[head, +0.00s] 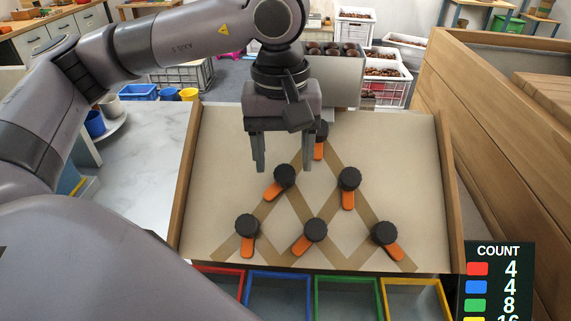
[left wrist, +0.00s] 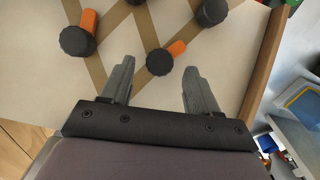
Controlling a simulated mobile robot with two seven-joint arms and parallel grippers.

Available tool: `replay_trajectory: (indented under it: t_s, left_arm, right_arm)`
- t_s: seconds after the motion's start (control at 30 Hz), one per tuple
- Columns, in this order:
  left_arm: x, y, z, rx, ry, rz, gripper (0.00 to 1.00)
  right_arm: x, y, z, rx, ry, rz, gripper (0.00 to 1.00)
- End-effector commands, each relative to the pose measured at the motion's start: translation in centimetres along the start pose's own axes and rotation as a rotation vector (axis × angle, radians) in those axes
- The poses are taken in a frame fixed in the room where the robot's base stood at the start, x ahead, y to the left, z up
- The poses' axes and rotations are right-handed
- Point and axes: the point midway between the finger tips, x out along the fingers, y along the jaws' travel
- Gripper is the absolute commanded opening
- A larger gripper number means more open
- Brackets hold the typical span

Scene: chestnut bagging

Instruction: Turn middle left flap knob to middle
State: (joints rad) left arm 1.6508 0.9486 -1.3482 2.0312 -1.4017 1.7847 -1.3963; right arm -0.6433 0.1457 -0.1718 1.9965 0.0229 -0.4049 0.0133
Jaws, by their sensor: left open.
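The middle left flap knob (head: 284,176) is a black round knob on the beige sloped board (head: 225,160), with its orange flap (head: 274,191) pointing to the lower left. My left gripper (head: 284,167) is open, pointing down, with one finger to each side of this knob in the picture. In the left wrist view the knob (left wrist: 160,62) shows between the fingertips, with its flap toward the upper right. The fingers appear apart from the knob; their height above the board is hard to judge. My right gripper is not in view.
Other black knobs with orange flaps stand close by: the top knob (head: 319,131), partly behind my gripper, the middle right knob (head: 349,179) and the bottom left knob (head: 247,226). Wooden side rails (head: 184,180) edge the board. Coloured bins (head: 277,290) lie below it.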

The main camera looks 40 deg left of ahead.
Motion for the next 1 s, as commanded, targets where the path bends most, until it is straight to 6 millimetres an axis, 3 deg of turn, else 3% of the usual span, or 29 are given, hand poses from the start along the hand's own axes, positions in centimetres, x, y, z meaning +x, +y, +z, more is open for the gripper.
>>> replay_trajectory:
  t_s: [0.2,0.5,0.7,1.0]
  left_arm:
    - [2.3,0.0,0.0,0.000,-0.001,0.000,0.60]
    - [2.6,0.0,0.0,0.000,-0.001,0.002,0.60]
    - [2.6,0.0,0.0,0.000,-0.001,0.001,0.05]
    - [2.8,0.0,0.0,-0.028,-0.001,0.017,0.05]
  right_arm:
    - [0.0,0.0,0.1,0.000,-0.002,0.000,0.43]
    - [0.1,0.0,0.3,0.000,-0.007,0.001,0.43]
    - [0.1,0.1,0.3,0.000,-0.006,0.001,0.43]
    - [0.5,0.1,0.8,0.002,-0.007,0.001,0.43]
